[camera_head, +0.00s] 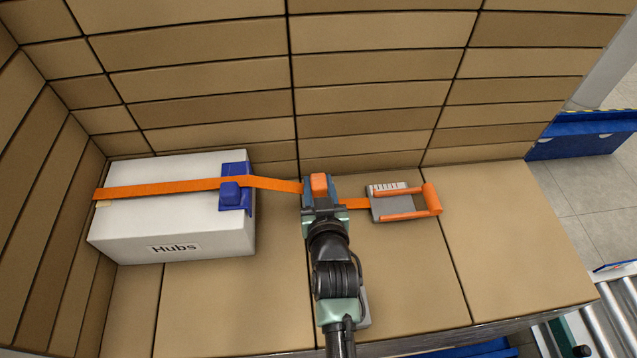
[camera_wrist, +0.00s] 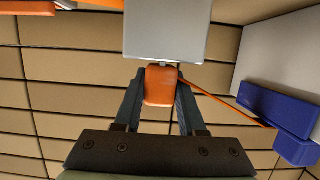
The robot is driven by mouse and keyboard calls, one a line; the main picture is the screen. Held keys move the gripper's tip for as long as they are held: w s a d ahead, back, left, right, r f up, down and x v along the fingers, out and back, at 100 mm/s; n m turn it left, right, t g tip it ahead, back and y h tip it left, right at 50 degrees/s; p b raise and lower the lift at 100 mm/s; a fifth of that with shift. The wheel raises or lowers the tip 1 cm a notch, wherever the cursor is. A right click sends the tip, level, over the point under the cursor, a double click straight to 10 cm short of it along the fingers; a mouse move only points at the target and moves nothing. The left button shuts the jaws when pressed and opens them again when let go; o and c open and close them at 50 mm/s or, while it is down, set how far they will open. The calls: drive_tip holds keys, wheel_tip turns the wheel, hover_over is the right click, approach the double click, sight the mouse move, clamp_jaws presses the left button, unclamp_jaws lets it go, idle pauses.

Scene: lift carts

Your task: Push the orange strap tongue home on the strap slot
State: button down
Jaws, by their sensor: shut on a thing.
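The orange strap tongue (camera_head: 319,184) is between the fingers of my gripper (camera_head: 322,194), which is shut on it. In the wrist view the tongue (camera_wrist: 160,88) is a rounded orange block between the two dark fingers (camera_wrist: 160,100). A flat grey plate (camera_wrist: 167,28) lies just beyond it at the fingertips; I cannot tell whether they touch or whether this plate bears the strap slot. The orange strap (camera_head: 274,184) runs from the white box toward my gripper. A grey ratchet (camera_head: 388,205) with an orange handle (camera_head: 432,198) lies to the right; orange strap shows between it and my gripper.
The white box (camera_head: 125,235) labelled Hubs stands at left under the strap. A blue corner piece (camera_head: 233,205) sits on its right edge. Brown cartons (camera_head: 370,60) form a wall behind and the surface below. Bare carton top (camera_head: 515,245) lies at right.

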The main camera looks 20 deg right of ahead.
drive_tip(key=shift+f, duration=0.2)
unclamp_jaws()
drive_tip(key=shift+s+r, duration=0.1)
drive_tip(key=shift+s, duration=0.05)
idle(0.5)
drive_tip(key=shift+p+v, duration=1.6)
drive_tip(key=shift+v, duration=0.75)
drive_tip(key=b, duration=0.2)
approach(320, 194)
drive_tip(key=v, duration=0.6)
